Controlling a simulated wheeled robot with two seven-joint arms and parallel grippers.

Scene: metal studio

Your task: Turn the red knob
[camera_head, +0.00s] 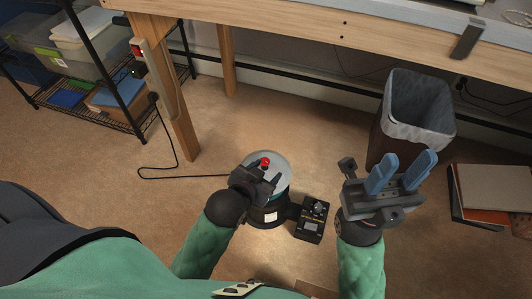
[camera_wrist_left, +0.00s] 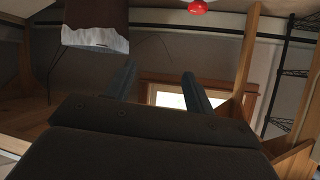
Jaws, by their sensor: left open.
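The red knob (camera_head: 265,162) sits on the pale round top (camera_head: 279,163) of a device on the floor in the head view. The red knob (camera_wrist_left: 197,6) also shows at the top edge of the left wrist view, beyond the fingers. My left gripper (camera_head: 262,181) is over the near side of the device, just short of the knob, and hides part of the top. In the left wrist view its two blue fingers (camera_wrist_left: 158,80) are apart with nothing between them. My right gripper (camera_head: 401,172) is open and empty, to the right of the device.
A black control box (camera_head: 312,220) is beside the device. A lined waste bin (camera_head: 417,110) stands behind my right gripper, with flat boxes (camera_head: 494,192) to its right. A wooden workbench (camera_head: 300,32) spans the back. A wire shelf (camera_head: 70,90) is at left. Floor left of the device is open, crossed by a cable.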

